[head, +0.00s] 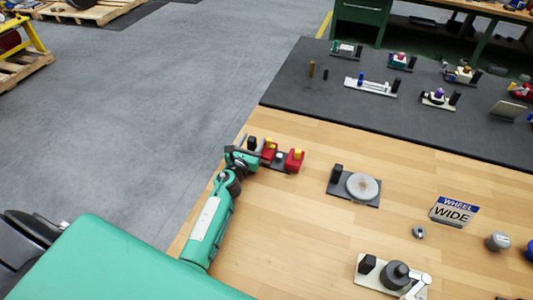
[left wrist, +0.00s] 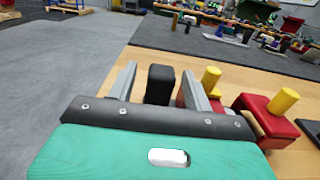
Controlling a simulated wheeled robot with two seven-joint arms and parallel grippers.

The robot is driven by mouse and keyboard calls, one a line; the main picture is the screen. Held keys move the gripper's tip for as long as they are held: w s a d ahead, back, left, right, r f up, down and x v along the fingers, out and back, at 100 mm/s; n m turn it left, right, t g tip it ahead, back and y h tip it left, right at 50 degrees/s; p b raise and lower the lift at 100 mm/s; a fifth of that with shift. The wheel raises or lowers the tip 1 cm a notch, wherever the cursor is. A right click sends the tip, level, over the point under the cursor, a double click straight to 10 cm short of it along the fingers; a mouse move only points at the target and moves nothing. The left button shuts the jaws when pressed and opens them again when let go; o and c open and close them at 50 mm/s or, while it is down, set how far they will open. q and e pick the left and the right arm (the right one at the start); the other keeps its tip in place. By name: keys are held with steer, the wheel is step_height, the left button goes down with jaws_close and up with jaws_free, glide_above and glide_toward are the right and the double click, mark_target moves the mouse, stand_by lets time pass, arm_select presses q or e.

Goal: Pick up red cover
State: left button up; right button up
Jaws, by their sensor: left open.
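Two red covers with yellow knobs stand at the left edge of the wooden table. In the head view, one red cover (head: 269,152) is nearer my left gripper (head: 245,147) and the other red cover (head: 294,161) is to its right. In the left wrist view, the left gripper (left wrist: 159,71) is open, with a black block (left wrist: 160,84) showing between its fingers. The nearer red cover (left wrist: 212,101) is partly hidden behind the right finger. The other red cover (left wrist: 268,122) is further right. Whether the fingers touch anything is unclear. My right gripper is out of view.
A round grey disc on a dark plate (head: 362,188) stands right of the covers. A "WHEEL WIDE" sign (head: 453,211) and a lever device (head: 396,275) are further right. A dark mat (head: 300,88) with several small fixtures lies behind. Bare wood (head: 290,225) is clear in front.

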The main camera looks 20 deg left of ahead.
arm_select(q)
jaws_close()
steer(key=shift+r, duration=0.1)
stand_by(0.3)
